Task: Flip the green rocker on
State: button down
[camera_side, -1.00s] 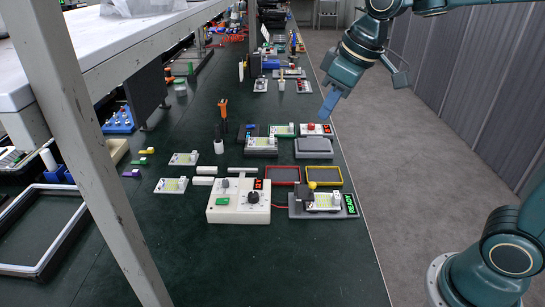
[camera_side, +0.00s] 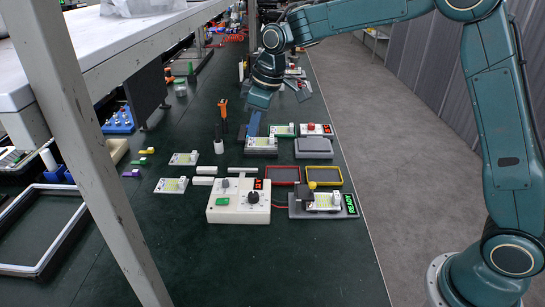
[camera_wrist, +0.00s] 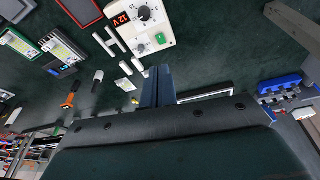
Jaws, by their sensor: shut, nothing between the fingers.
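The green rocker (camera_side: 222,201) is on the top of a cream control box (camera_side: 239,215), at its front left. The box also carries a small grey knob, a black dial and a red-lit display. The rocker also shows in the wrist view (camera_wrist: 160,38), and the display there seems to read 12 V. I cannot tell which way the rocker is tipped. My gripper (camera_side: 251,134) has blue fingers, closed together and empty, pointing down behind the box, by a grey-and-white module. In the wrist view the fingers (camera_wrist: 158,88) reach toward the box, clear of the rocker.
A grey-and-white module (camera_side: 261,146) lies near my fingertips. Red (camera_side: 283,175) and yellow (camera_side: 324,175) frames lie behind the box's right side. A grey unit with a lit green display (camera_side: 350,203) stands right of the box. An orange-handled tool (camera_side: 223,109) stands at left. Green bench is clear in front.

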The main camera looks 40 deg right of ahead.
jog(key=n, duration=0.2)
send_over(227, 200)
jog(key=s+d, duration=0.2)
notch_tip(227, 200, down, 10)
jog(key=shift+w+a+r+g, duration=0.15)
jog(key=shift+r+g, duration=0.05)
jog(key=shift+g, duration=0.2)
jog(key=shift+f, duration=0.1)
jog(key=x, duration=1.2)
jog(key=shift+s+f, duration=0.1)
jog(key=shift+s, duration=0.25)
jog(key=shift+d+f, duration=0.25)
jog(key=shift+f, duration=0.55)
jog(key=shift+s+f, duration=0.1)
jog(key=shift+s+d+f, duration=0.1)
jog(key=shift+f, duration=0.2)
jog(key=shift+r, duration=0.1)
